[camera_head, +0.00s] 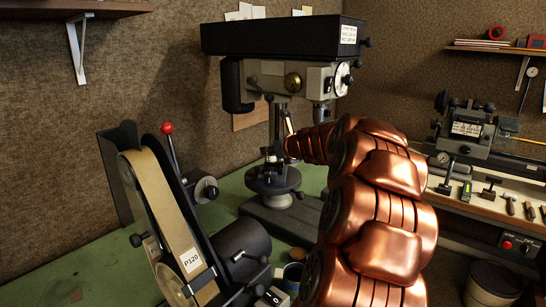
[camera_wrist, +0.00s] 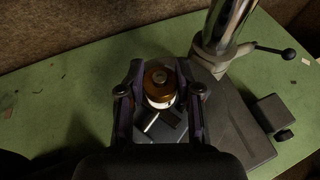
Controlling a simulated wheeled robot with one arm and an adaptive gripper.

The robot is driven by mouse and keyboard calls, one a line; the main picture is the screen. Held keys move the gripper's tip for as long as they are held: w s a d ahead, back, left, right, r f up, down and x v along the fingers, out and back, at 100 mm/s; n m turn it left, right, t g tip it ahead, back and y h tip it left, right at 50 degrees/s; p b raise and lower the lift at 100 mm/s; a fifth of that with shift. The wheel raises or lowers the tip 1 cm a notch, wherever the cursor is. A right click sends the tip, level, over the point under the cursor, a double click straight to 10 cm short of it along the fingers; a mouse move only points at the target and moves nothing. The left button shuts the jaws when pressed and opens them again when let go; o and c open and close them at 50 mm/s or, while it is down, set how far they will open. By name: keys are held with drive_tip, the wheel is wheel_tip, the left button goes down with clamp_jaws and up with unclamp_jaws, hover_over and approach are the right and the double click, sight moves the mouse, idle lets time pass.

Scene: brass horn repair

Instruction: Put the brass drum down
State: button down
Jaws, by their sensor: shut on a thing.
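The brass drum (camera_wrist: 158,74) sits between the two fingers of my gripper (camera_wrist: 160,84) in the wrist view. Its round top faces the camera, and a pale band shows below the brass. My gripper is shut on it. Dark slotted metal of the drill press lies under the drum; I cannot tell whether the drum touches it.
The drill press column (camera_wrist: 222,30) and a lever (camera_wrist: 275,50) stand close on the right in the wrist view. A belt sander (camera_head: 165,210) stands on the green bench (camera_head: 85,262) at left. A tool bench is at right. Bare green bench lies left of my gripper.

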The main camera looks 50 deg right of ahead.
sight(273, 157)
drive_tip(key=shift+w+d+r, duration=0.1)
drive_tip(key=shift+w+d, duration=0.25)
drive_tip(key=shift+d, duration=0.4)
drive_tip(key=shift+f, duration=1.85)
drive_tip(key=shift+f, duration=0.2)
drive_tip(key=c, duration=0.8)
unclamp_jaws()
drive_tip(key=shift+r, duration=0.1)
drive_tip(key=shift+r, duration=0.15)
drive_tip(key=b+v, duration=0.1)
drive_tip(key=v, duration=1.1)
